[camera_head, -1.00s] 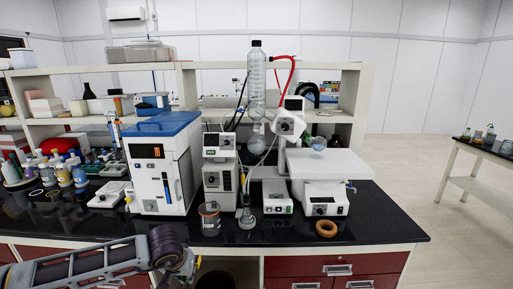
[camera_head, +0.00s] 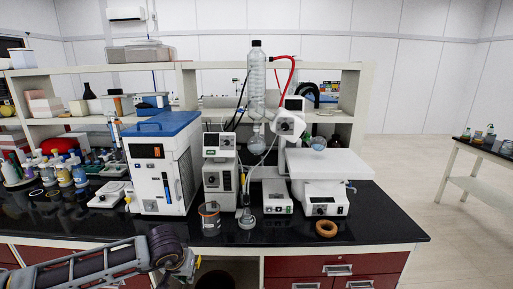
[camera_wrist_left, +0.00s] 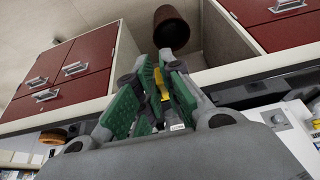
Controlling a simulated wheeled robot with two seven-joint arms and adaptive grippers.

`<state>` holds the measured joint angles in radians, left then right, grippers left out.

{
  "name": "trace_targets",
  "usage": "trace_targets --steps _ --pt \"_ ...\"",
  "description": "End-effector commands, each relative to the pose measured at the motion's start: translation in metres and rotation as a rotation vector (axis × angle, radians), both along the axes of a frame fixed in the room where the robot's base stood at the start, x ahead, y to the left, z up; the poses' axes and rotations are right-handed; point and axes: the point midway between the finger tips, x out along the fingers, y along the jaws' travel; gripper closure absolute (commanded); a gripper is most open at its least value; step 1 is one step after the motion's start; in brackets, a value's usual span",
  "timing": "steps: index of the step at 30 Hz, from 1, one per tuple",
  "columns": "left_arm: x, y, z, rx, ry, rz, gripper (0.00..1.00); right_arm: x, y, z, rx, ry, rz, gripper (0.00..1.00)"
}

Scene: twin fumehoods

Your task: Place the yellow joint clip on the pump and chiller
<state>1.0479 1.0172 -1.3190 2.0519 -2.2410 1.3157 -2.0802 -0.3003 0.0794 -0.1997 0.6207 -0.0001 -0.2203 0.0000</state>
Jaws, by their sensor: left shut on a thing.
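My left gripper (camera_head: 184,268) is in front of the bench's front edge, low in the head view. In the left wrist view its green-padded fingers (camera_wrist_left: 158,95) are closed around a small yellow clip (camera_wrist_left: 163,83), mostly hidden between the pads. The white box with a blue top (camera_head: 160,165), which looks like the chiller, stands on the bench. Right of it is a stacked white and grey unit (camera_head: 219,172), which may be the pump. A glass rotary evaporator with a condenser (camera_head: 256,95) stands beside it. My right gripper is not in view.
A beaker (camera_head: 210,218) and a cork ring (camera_head: 326,228) sit near the front of the black bench (camera_head: 380,225). Bottles (camera_head: 65,172) crowd the left side. A brown bin (camera_wrist_left: 171,28) stands below the bench. The bench's right front corner is clear.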

Motion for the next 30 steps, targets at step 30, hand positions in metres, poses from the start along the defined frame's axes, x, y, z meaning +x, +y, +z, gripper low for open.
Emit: trace_targets --steps 30 --pt "-0.012 -0.034 0.036 -0.002 -0.003 -0.152 1.00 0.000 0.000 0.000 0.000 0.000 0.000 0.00"
